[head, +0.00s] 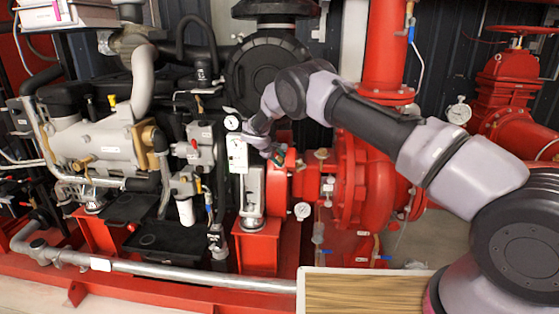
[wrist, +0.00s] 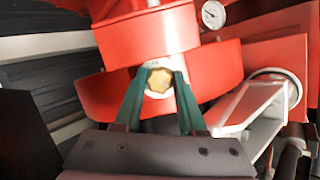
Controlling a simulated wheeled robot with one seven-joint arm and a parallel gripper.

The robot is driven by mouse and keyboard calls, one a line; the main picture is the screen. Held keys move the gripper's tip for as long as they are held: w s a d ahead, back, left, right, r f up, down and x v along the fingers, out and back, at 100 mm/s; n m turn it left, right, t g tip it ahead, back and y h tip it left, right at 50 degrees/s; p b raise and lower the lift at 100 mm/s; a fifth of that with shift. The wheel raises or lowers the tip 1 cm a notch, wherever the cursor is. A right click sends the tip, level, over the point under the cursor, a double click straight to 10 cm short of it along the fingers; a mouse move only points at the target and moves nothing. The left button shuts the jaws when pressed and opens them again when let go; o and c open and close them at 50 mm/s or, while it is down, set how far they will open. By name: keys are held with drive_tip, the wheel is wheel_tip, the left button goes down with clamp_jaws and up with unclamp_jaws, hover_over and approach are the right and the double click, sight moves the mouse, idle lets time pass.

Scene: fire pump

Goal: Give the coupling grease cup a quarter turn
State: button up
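The grease cup (wrist: 159,80) is a small brass, faceted cap with a pale ring around its base. It sits on the front of a red coupling housing (wrist: 215,80), seen close in the wrist view. My gripper (wrist: 160,76) has its two teal fingers on either side of the cup, and both fingertips appear to touch its sides. In the head view my gripper (head: 279,156) reaches the red coupling guard between the engine and the pump. The cup cannot be made out there, hidden by my gripper and wrist.
The grey engine (head: 95,145) stands at left, the red pump (head: 360,190) just right of the coupling. A round gauge (wrist: 213,14) is close above right of my fingers. A pale bracket (wrist: 245,105) lies to their right. A wooden-topped surface (head: 365,292) is in front.

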drive_tip(key=o, duration=0.4)
drive_tip(key=v, duration=1)
drive_tip(key=shift+s+a+r, duration=0.1)
drive_tip(key=shift+s+r, duration=0.15)
